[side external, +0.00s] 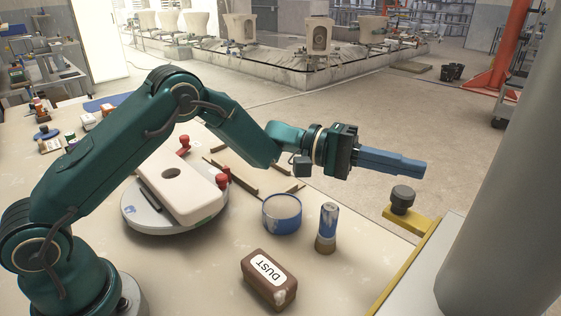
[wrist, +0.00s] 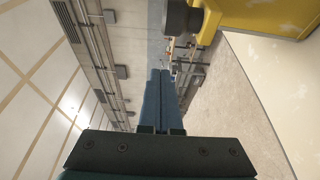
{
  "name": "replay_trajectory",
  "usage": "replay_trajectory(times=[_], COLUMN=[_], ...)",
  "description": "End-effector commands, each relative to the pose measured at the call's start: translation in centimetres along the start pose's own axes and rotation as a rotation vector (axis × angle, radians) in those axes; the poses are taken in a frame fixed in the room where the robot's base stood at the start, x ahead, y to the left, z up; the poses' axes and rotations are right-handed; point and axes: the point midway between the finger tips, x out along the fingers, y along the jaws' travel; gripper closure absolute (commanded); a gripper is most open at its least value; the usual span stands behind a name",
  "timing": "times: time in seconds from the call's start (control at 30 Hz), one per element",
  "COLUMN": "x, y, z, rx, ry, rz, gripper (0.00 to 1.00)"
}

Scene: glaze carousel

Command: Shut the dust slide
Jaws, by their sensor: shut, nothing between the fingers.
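A yellow bar (side external: 402,218) with a dark knob (side external: 402,197) runs along the edge of a pale panel (side external: 425,275) at the right; I cannot tell for certain that it is the dust slide. The dark knob also shows in the wrist view (wrist: 183,17), at the top, beside the yellow bar (wrist: 265,14). A brown block (side external: 268,280) marked "DUST" lies at the front of the table. My gripper (side external: 424,169) is shut and empty, its blue fingers pointing right, above the knob in the picture and apart from it. The fingers (wrist: 160,74) lie together in the wrist view.
A white slab (side external: 180,182) with an oval hole sits on a round turntable (side external: 160,222) with red clamps. A blue and white bowl (side external: 282,213) and a blue-handled brush (side external: 328,228) stand right of it. A thick grey column (side external: 510,200) rises at the far right.

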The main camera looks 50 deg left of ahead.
Motion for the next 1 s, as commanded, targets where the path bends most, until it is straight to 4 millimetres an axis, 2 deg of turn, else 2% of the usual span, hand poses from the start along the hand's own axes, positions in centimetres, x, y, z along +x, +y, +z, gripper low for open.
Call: replay_trajectory(times=[0.5, 1.0], x=[-1.0, -1.2], y=[0.1, 0.0], z=[3.4, 3.8], rx=[-0.001, 0.0], ry=[-0.001, -0.001], rz=[0.0, 0.0], gripper=[1.0, 1.0])
